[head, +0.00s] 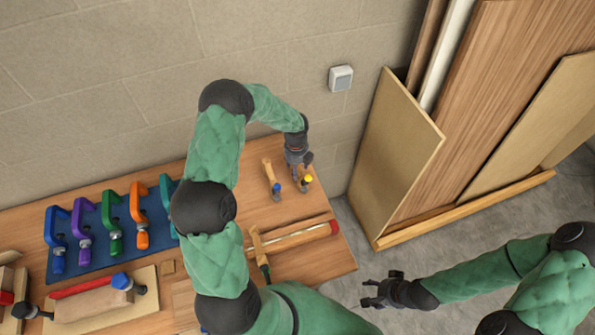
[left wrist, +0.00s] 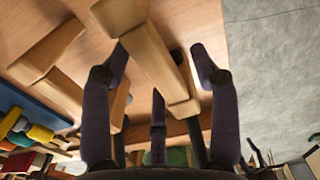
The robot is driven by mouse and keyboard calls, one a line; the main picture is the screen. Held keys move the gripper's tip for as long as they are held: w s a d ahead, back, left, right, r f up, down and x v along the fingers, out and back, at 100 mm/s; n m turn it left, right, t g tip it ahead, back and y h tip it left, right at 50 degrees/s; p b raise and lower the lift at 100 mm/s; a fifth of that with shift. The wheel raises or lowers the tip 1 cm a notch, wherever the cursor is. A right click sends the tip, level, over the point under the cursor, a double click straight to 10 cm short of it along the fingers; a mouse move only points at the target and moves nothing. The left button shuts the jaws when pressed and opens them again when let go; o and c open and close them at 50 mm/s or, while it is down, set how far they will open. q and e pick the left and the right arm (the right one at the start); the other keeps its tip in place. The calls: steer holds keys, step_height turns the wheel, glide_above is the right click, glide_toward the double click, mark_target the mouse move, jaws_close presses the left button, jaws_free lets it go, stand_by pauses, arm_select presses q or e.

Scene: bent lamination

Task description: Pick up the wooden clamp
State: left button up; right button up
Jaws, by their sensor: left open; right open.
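In the left wrist view, the pale wooden bar of a clamp (left wrist: 150,58) runs between the spread dark fingers of my left gripper (left wrist: 160,62), which is open. I cannot tell whether the fingers touch it. A second wooden clamp (head: 268,173) with a blue part lies just to the left. My right gripper (head: 377,292) is open and empty, above the floor right of the table.
Several coloured clamps (head: 112,225) lie on a blue mat (head: 75,265) at the left. Another wooden clamp (head: 258,250) lies near a red-ended bar (head: 315,232). Boards (head: 395,145) lean on the wall right of the table (head: 335,260).

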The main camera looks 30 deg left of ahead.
arm_select(q)
steer(key=c, duration=1.2)
steer(key=shift+r, duration=0.15)
steer(key=shift+r, duration=0.45)
step_height(320, 180, up, 2)
steer(key=shift+r, duration=0.2)
steer(key=d+r, duration=0.2)
steer(key=s+d+r, duration=0.1)
steer(key=d+r, duration=0.1)
steer(key=r, duration=0.1)
steer(key=shift+s+d, duration=0.1)
steer(key=shift+d, duration=0.05)
steer(key=shift+s+d+r+p, duration=0.5)
steer(key=shift+d+r+p, duration=0.25)
steer(key=shift+d+r, duration=0.9)
steer(key=shift+s+d+r+p, duration=0.55)
steer(key=shift+d+r+p, duration=0.25)
steer(key=shift+d+r, duration=0.85)
steer(key=shift+s+d+r+p, duration=0.65)
steer(key=shift+d+r, duration=0.55)
steer(key=shift+r, duration=0.8)
